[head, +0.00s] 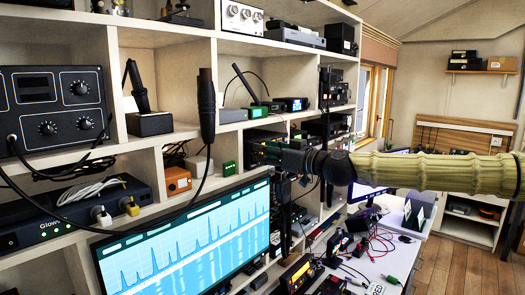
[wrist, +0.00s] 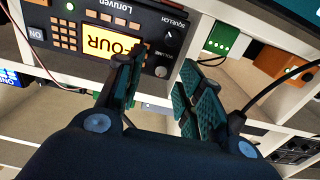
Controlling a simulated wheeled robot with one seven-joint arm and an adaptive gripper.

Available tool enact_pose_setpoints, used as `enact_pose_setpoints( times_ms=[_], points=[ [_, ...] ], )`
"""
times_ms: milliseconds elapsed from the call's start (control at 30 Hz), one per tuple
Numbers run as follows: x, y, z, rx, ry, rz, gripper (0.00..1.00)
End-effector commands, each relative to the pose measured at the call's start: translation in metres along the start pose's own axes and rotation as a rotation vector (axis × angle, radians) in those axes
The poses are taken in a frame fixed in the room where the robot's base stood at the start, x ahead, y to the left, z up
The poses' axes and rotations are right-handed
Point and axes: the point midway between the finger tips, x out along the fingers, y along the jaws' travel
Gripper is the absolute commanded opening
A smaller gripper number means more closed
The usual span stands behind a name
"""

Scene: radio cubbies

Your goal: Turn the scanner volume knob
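The scanner (wrist: 75,12) shows in the wrist view as a dark box with a yellow lit display reading "FOUR", a keypad and an ON button. Contact cannot be told. In the head view my gripper (head: 256,150) reaches into a middle cubby, and the scanner is not clearly visible.
Shelf boards and uprights (head: 215,75) frame the cubby closely. A green box (wrist: 222,42) stands right of the scanner. A hanging black microphone (head: 207,105) and a large monitor (head: 190,240) are left of my gripper. Cables and small devices crowd the desk below.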

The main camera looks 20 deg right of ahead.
Motion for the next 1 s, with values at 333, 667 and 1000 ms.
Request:
enact_pose_setpoints(
  times_ms=[333,667,1000],
  points=[
    [0.016,0.0,0.001,0.001,0.0,0.0,0.37],
    [0.017,0.0,0.0,0.001,0.0,0.0,0.37],
    [0.017,0.0,0.0,0.001,0.0,0.0,0.0]
  ],
)
